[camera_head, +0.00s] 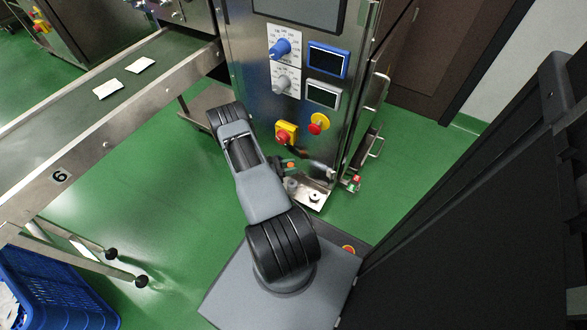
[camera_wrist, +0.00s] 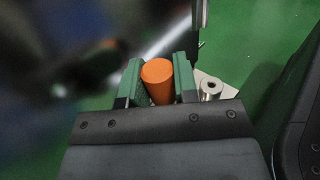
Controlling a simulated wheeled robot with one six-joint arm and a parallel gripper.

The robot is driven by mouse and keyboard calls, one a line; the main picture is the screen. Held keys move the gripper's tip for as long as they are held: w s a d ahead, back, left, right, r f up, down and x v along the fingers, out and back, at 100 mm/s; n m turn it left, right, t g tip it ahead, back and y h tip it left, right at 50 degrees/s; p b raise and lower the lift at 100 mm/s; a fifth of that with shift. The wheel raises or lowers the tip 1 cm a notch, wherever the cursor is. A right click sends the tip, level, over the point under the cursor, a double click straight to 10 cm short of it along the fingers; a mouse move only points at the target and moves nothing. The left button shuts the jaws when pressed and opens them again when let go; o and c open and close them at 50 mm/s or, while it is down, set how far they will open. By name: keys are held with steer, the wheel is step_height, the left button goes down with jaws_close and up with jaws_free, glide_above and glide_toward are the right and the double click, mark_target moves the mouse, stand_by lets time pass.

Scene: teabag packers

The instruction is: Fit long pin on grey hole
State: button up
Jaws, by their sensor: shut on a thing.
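My gripper (camera_wrist: 158,72) has green finger pads closed on both sides of an orange round-topped pin (camera_wrist: 158,80). In the head view my gripper (camera_head: 286,165) shows small at the machine's front, with the orange top (camera_head: 291,165) between its fingers. The pin's lower part is hidden, so its length cannot be told. To the right of the gripper in the wrist view stands a grey metal cylinder with a dark hole in its top (camera_wrist: 211,88). It is on a metal plate (camera_head: 313,204) low on the machine; the pin is apart from it.
The steel machine (camera_head: 247,72) has a blue knob (camera_head: 280,48), a grey knob (camera_head: 281,83) and red-yellow buttons (camera_head: 319,124). A small red and green part (camera_head: 355,183) sits right of the plate. A conveyor (camera_head: 60,118) runs at left; a blue crate (camera_head: 60,295) is below it.

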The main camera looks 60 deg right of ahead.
steer(key=shift+s+d+f, duration=0.1)
steer(key=shift+s+d, duration=0.05)
steer(key=shift+s, duration=0.05)
steer(key=b, duration=0.4)
glide_above(292, 180)
steer(key=a, duration=0.1)
steer(key=shift+s+a+f, duration=0.1)
steer(key=shift+s+f, duration=0.05)
steer(key=shift+f, duration=0.7)
steer(key=shift+s+a+f, duration=0.1)
steer(key=shift+s+f, duration=0.05)
steer(key=shift+f, duration=0.75)
steer(key=shift+s+f, duration=0.15)
steer(key=shift+f, duration=0.95)
steer(key=shift+f, duration=2)
steer(key=o, duration=1)
steer(key=shift+w, duration=0.1)
steer(key=p+v, duration=0.1)
steer(key=v, duration=1.2)
steer(key=shift+w+a+p, duration=0.2)
steer(key=shift+w+p, duration=0.1)
steer(key=shift+p, duration=0.05)
steer(key=shift+s, duration=0.1)
